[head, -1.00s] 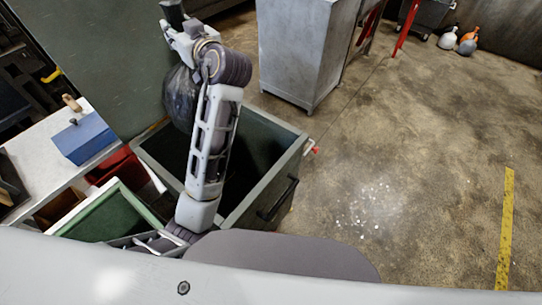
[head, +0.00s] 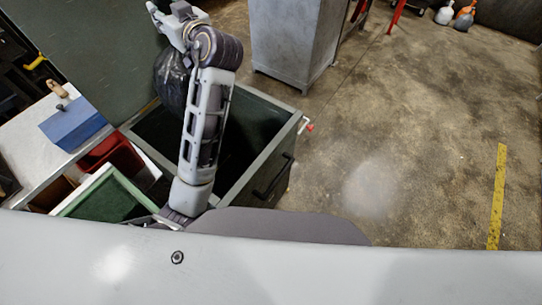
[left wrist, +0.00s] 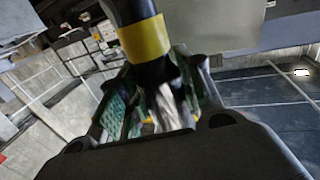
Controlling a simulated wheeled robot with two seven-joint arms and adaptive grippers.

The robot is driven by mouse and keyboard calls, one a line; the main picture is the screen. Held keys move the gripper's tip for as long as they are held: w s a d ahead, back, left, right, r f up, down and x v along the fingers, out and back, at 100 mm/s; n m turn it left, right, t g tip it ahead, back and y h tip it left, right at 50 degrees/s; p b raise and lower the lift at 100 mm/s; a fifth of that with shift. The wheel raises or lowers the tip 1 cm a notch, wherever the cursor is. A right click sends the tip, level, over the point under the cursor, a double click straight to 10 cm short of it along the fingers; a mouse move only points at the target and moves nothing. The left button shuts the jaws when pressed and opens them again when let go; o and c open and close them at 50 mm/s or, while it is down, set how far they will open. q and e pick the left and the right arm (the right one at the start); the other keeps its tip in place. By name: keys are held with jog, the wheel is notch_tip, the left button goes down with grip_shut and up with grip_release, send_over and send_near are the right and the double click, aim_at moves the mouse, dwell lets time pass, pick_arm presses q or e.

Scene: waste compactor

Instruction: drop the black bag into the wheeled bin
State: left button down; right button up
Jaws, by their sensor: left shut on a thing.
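The black bag (head: 172,82) is a shiny, full sack hanging from my left gripper (head: 162,20) in the head view, partly behind my arm. The gripper is shut on it. In the left wrist view a black stem with a yellow band (left wrist: 145,38) stands between the fingers (left wrist: 160,98). The wheeled bin (head: 262,172) is a dark green, open-topped box below. The bag appears over the bin's far left part, its lower end overlapping the opening. My arm hides part of the opening, and the exact height is hard to tell. My right gripper is not in view.
A grey metal cabinet (head: 290,45) stands behind the bin. A large green panel (head: 95,45) rises at the back left. The floor (head: 400,130) at right is clear.

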pick_arm(q)
jog(key=shift+f+b, duration=0.75)
jog(key=shift+f, duration=1)
jog(key=c, duration=0.9)
grip_release()
jog(key=shift+f, duration=0.15)
jog(key=v, duration=1.2)
jog(key=shift+r, duration=0.2)
jog(key=shift+f, duration=0.1)
